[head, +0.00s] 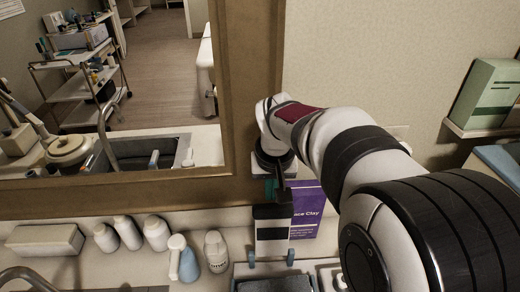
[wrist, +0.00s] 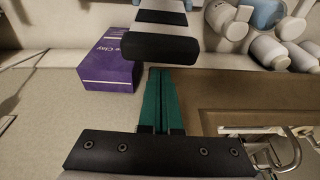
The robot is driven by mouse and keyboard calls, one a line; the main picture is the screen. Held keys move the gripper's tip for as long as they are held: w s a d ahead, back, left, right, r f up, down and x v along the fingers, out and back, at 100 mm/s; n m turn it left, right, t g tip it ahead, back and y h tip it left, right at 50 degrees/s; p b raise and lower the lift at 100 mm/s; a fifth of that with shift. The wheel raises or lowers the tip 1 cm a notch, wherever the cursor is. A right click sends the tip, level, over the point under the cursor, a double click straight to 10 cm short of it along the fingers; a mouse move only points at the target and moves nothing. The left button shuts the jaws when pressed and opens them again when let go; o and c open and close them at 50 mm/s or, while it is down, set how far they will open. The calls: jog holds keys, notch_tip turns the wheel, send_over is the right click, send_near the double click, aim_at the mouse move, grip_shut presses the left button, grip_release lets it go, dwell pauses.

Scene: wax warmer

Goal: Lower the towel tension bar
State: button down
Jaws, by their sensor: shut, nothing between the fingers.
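What looks like the towel tension bar is a thick black bar (head: 272,211) at the top of a pale, dark-banded upright strip (head: 272,234) on the counter. In the wrist view the black bar (wrist: 160,48) lies across the picture, with the pale strip (wrist: 160,17) beyond it. My gripper (head: 271,193) is just above the bar in the head view. Its teal fingers (wrist: 160,72) are pressed together, empty, with their tips close to the bar's edge. I cannot tell whether they touch it. The arm hides part of the area right of the bar.
A purple clay box (head: 306,208) stands close right of the bar. A spray bottle (head: 183,259) and a white bottle (head: 216,252) stand left. A framed mirror (head: 240,100) is behind; green boxes (head: 486,95) sit on a right shelf.

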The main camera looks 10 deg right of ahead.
jog(key=shift+s, duration=0.1)
jog(key=shift+s+a+r, duration=0.1)
jog(key=shift+s+r, duration=0.05)
jog(key=shift+s, duration=0.5)
jog(key=shift+s+r, duration=0.1)
jog(key=shift+s, duration=0.55)
jog(key=s+f, duration=0.2)
jog(key=s, duration=0.5)
jog(key=s+a+f, duration=0.1)
jog(key=s+f, duration=0.2)
jog(key=s, duration=0.5)
jog(key=shift+f, duration=0.35)
jog(key=shift+s, duration=0.1)
jog(key=shift+r, duration=0.1)
